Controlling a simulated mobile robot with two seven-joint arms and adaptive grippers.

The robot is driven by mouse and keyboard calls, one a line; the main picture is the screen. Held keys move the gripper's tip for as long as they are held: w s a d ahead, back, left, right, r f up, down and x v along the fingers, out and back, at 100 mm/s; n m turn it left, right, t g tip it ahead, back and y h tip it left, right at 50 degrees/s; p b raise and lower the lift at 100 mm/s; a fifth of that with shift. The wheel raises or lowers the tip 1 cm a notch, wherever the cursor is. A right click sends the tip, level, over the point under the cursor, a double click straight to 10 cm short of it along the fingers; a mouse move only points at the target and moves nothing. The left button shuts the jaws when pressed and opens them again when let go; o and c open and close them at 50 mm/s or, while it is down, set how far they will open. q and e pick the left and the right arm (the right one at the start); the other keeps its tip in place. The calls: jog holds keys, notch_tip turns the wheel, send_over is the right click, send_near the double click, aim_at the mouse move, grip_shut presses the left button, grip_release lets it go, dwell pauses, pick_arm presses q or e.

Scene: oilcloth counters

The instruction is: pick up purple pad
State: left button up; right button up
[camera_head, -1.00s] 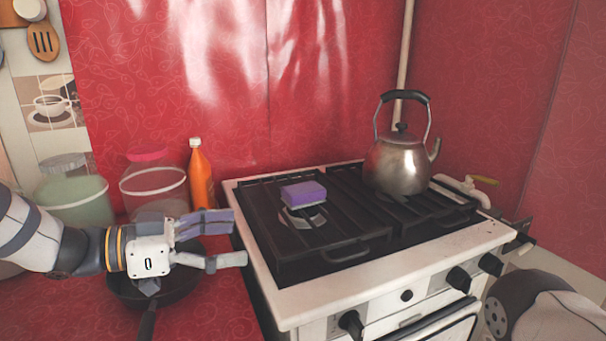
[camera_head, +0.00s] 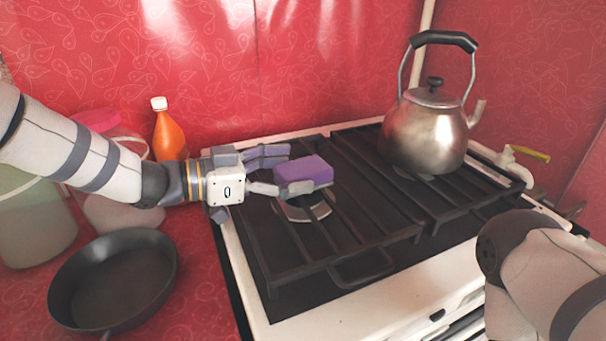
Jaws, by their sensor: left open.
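The purple pad (camera_head: 304,170) is a small purple block lying on the black stove grate, above the left burner. My left gripper (camera_head: 288,171) reaches in from the left, low over the grate. It is open, with one finger at the pad's far left and the other along its near side. The near finger hides part of the pad's lower front edge. I cannot tell whether the fingers touch the pad. My right arm shows at the lower right, but its gripper is not in view.
A steel kettle (camera_head: 425,132) stands on the right of the stove grate (camera_head: 365,215). An orange bottle (camera_head: 168,134) and jars stand behind my left arm. A black pan (camera_head: 114,279) lies on the red counter at left. The front of the grate is clear.

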pick_arm(q)
jog(key=shift+w+d+f, duration=0.1)
jog(key=shift+w+d, duration=0.2)
jog(key=shift+d, duration=0.35)
jog(key=c, duration=0.9)
jog(key=shift+c, duration=0.2)
